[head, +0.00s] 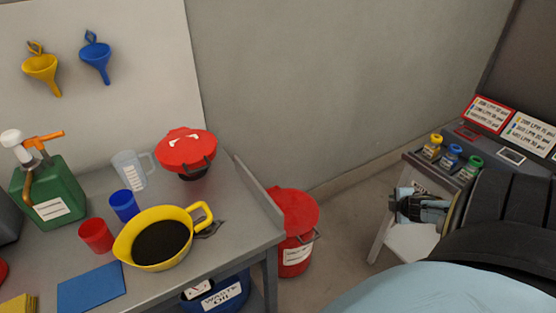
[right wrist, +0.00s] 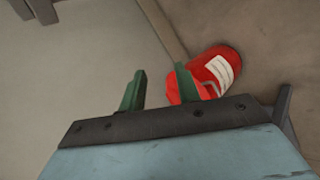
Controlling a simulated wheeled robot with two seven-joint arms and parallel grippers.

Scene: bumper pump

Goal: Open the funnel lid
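The funnel's round red lid (head: 187,147) sits on a dark funnel body (head: 196,172) at the back right corner of the workbench. It looks closed, with a dark handle at its front right side. My right gripper (head: 394,205) is in the air to the right of the workbench, well away from the funnel. In the right wrist view its two green fingers (right wrist: 158,88) stand apart with nothing between them. My left gripper is not in view.
A red bin (head: 294,210) stands on the floor beside the workbench (head: 225,235). A yellow oil pan (head: 162,238), red and blue cups, a clear jug (head: 130,170) and a green pump can (head: 50,192) crowd the bench. A cart with small bottles (head: 452,153) stands at right.

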